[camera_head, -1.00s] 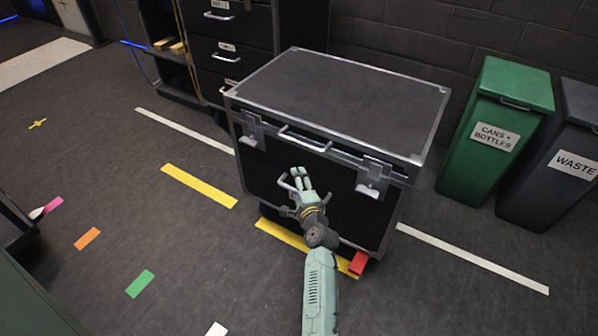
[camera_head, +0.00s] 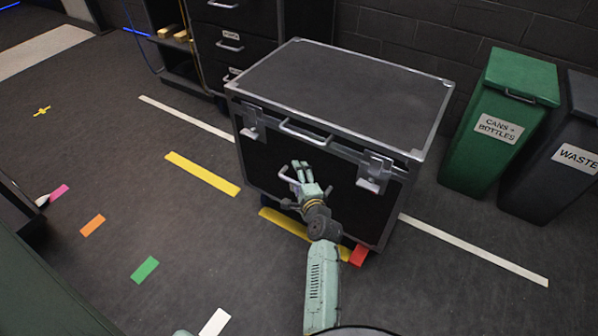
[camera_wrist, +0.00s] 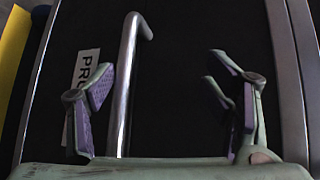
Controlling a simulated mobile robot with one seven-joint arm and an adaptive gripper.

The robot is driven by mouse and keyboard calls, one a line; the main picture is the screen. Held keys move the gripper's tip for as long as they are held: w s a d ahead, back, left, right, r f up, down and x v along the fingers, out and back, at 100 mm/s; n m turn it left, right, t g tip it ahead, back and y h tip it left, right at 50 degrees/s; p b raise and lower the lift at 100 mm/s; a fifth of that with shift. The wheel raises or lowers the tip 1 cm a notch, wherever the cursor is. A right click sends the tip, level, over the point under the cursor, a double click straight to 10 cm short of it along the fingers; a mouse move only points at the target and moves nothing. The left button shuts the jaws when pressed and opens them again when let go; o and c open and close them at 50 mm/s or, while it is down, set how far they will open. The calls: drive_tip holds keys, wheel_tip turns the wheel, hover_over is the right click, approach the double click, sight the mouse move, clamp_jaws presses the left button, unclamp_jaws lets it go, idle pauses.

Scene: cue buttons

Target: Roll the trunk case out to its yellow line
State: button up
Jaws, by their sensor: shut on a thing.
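The trunk case (camera_head: 345,90) is a black box with metal edges, standing upright at mid-picture. My gripper (camera_head: 302,168) is at its front face, shut on the metal bar handle (camera_wrist: 126,85). In the wrist view the bar runs between my two fingers, nearer the left one; the finger contact is hard to see. A yellow strip (camera_head: 285,221) lies on the floor along the case's front bottom edge, partly behind my arm. Another yellow strip (camera_head: 202,174) lies to the left.
A green bin (camera_head: 490,130) and a grey waste bin (camera_head: 555,165) stand at the right. Drawers (camera_head: 230,40) stand behind left. White floor lines (camera_head: 185,118) run on both sides of the case. Pink, orange and green marks lie on open floor at left.

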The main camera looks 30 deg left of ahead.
drive_tip(key=r, duration=0.1)
drive_tip(key=d+r, duration=0.1)
drive_tip(key=r, duration=0.1)
drive_tip(key=shift+d+t, duration=0.15)
drive_tip(key=shift+t, duration=0.15)
drive_tip(key=shift+c, duration=0.2)
drive_tip(key=shift+s+d+r, duration=0.15)
drive_tip(key=shift+s+d, duration=0.1)
drive_tip(key=shift+d, duration=0.05)
drive_tip(key=c, duration=0.4)
drive_tip(key=shift+o, duration=0.2)
drive_tip(key=s+d+p, duration=0.1)
drive_tip(key=s+d, duration=0.4)
drive_tip(key=s, duration=0.1)
drive_tip(key=shift+s, duration=0.25)
drive_tip(key=shift+d, duration=0.1)
